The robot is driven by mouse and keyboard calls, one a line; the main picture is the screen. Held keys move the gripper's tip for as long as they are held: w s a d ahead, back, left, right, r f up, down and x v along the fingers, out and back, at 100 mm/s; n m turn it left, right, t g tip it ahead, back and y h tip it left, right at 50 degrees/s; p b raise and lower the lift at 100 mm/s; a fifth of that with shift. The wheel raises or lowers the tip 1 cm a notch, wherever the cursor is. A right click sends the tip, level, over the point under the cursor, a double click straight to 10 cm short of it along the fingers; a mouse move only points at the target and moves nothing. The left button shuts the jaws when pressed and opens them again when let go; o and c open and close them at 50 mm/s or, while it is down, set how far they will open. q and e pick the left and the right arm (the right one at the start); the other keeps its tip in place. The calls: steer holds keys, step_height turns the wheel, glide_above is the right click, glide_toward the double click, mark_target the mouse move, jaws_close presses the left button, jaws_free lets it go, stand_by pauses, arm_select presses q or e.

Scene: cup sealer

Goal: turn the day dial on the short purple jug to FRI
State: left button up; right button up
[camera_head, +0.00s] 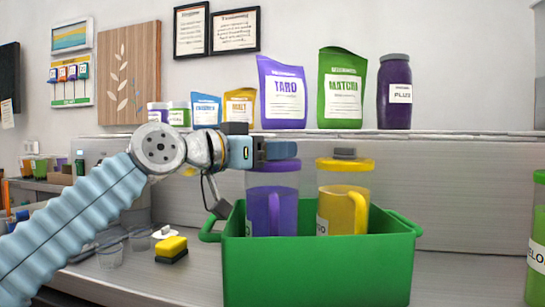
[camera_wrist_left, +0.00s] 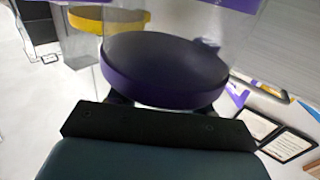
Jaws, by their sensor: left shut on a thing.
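The short purple jug (camera_head: 272,205) stands in the green bin (camera_head: 318,272), its purple lid (camera_head: 285,165) on top. It has a clear upper wall and a purple handle. My left gripper (camera_head: 281,150) reaches in level from the left, right at the top of this lid, and is shut on the day dial. The fingers hide the dial, so its day setting cannot be read. In the left wrist view the purple lid (camera_wrist_left: 165,70) fills the middle, just beyond the dark gripper body. My right gripper is not in view.
A yellow jug (camera_head: 343,205) with a grey dial (camera_head: 344,153) stands close right in the bin. A shelf (camera_head: 450,134) with pouches and a purple jar (camera_head: 394,92) runs behind. A yellow sponge (camera_head: 171,247) lies left of the bin; a green jug (camera_head: 538,240) is far right.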

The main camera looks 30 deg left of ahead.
arm_select(q)
steer(key=shift+n+y, duration=0.3)
steer(key=shift+y, duration=0.2)
steer(key=o, duration=1)
steer(key=shift+s+a+f, duration=0.1)
steer(key=shift+s+a, duration=0.05)
steer(key=shift+s, duration=0.25)
steer(key=b+v, duration=0.2)
steer(key=v, duration=1.1)
steer(key=shift+f, duration=0.1)
